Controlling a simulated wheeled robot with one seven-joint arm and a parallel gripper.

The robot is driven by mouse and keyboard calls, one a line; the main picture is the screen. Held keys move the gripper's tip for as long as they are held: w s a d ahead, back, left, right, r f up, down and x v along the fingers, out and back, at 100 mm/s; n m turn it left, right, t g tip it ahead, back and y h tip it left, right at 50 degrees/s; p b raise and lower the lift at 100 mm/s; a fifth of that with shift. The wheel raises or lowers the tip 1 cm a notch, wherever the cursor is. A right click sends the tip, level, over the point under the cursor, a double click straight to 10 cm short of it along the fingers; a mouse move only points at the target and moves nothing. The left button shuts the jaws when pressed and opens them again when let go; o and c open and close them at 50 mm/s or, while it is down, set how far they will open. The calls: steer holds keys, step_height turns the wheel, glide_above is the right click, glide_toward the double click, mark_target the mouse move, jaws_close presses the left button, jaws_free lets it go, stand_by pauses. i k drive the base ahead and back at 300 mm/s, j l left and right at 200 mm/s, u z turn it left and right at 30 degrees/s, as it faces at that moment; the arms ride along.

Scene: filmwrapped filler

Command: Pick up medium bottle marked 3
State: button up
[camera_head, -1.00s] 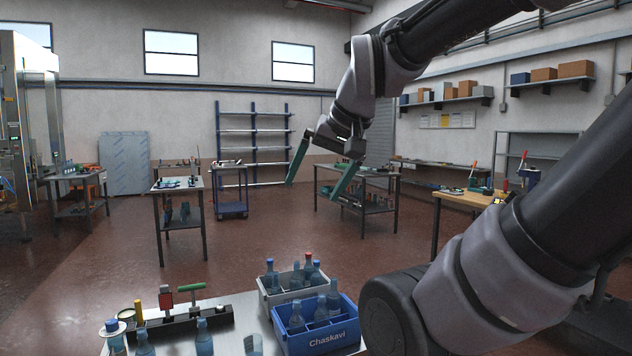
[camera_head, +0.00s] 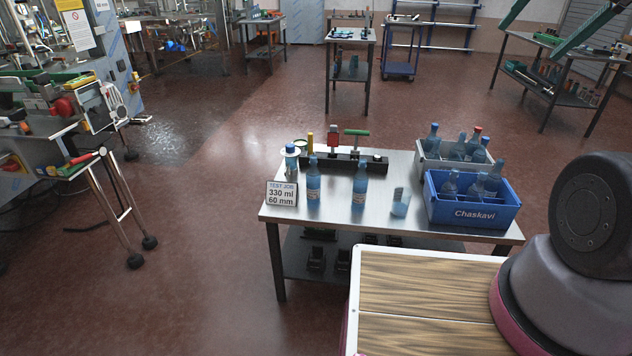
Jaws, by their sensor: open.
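Two blue bottles stand upright on the metal table (camera_head: 340,216), a left bottle (camera_head: 313,186) and a right bottle (camera_head: 360,188). More bottles stand in the blue Chaskavi crate (camera_head: 474,213) and in the grey crate (camera_head: 428,164) behind it; one there has a red cap (camera_head: 477,132). Labels are too small to read, so I cannot tell which bottle is marked 3. My gripper (camera_head: 528,41) shows only its green fingers at the upper right. They are spread apart and empty, well away from the bottles. The rest of the gripper is out of frame.
A sign reading 330 ml, 60 mm (camera_head: 282,194) stands at the table's left edge. A black rack (camera_head: 343,163) with upright tools and a capped container (camera_head: 291,160) are behind.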

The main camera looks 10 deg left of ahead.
mark_target(313, 176)
steer(key=i+j+u, duration=0.15)
steer(key=j, duration=0.25)
steer(key=i+j+u, duration=0.1)
steer(key=j, duration=0.35)
steer(key=i+j+u, duration=0.15)
steer(key=j, duration=0.25)
steer(key=i+j+u, duration=0.15)
steer(key=j, duration=0.2)
